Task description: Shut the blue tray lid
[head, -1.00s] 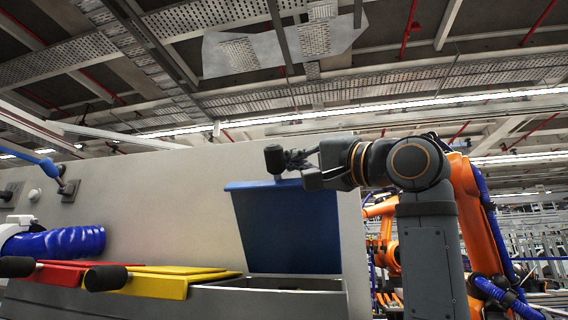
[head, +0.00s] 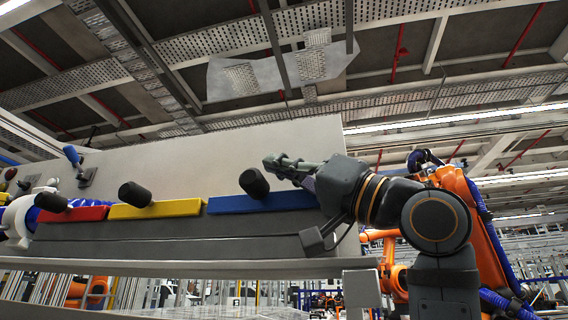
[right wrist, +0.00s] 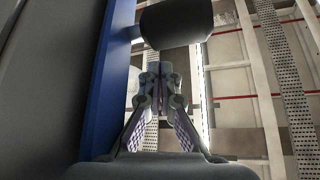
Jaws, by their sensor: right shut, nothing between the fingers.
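The blue tray lid (head: 262,202) lies down flat at the right end of the row of lids in the head view, level with the yellow lid beside it. Its black knob (head: 254,183) stands up from it. My right gripper (head: 272,163) is shut and empty, just above and right of the knob. In the right wrist view, the blue lid (right wrist: 108,75) runs along the left and the black knob (right wrist: 176,24) is beyond the shut fingertips (right wrist: 160,72). Whether the gripper touches the lid is unclear. My left gripper is out of view.
The yellow lid (head: 155,209) and red lid (head: 73,213) lie flat to the left, each with a black knob. A pale back panel (head: 200,160) rises behind. A blue-handled lever (head: 73,156) and a blue corrugated hose stand at the far left.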

